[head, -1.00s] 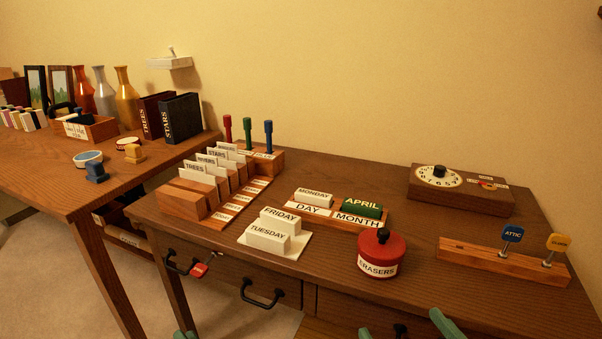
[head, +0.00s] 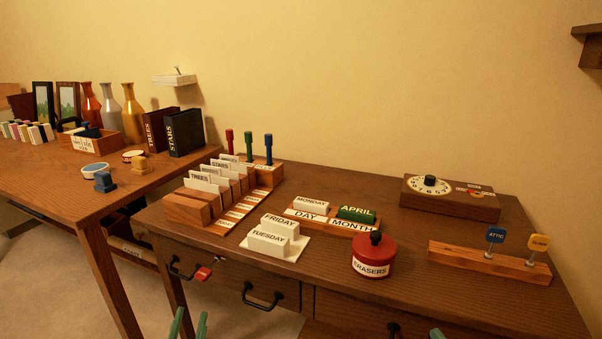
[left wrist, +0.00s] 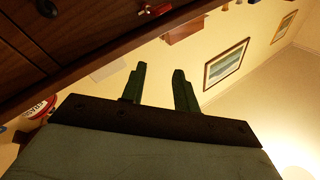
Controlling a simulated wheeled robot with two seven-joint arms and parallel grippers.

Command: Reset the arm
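My left gripper (head: 190,319) shows at the bottom edge of the head view, in front of the smaller desk. Its two green fingers are apart with nothing between them. In the left wrist view, the left gripper (left wrist: 159,84) also has its fingers apart and empty. Of my right gripper, only a green tip (head: 436,333) shows at the bottom edge of the head view, so its opening is hidden. The smaller desk (head: 330,265) lies beyond both grippers, and neither holds anything that I can see.
The desk front has black drawer handles (head: 262,297) and a red tag (head: 204,273) near the left gripper. On top stand a red eraser pot (head: 373,258), calendar blocks (head: 273,235), a dial box (head: 450,199) and a key rack (head: 488,262). A longer table (head: 60,185) stands left.

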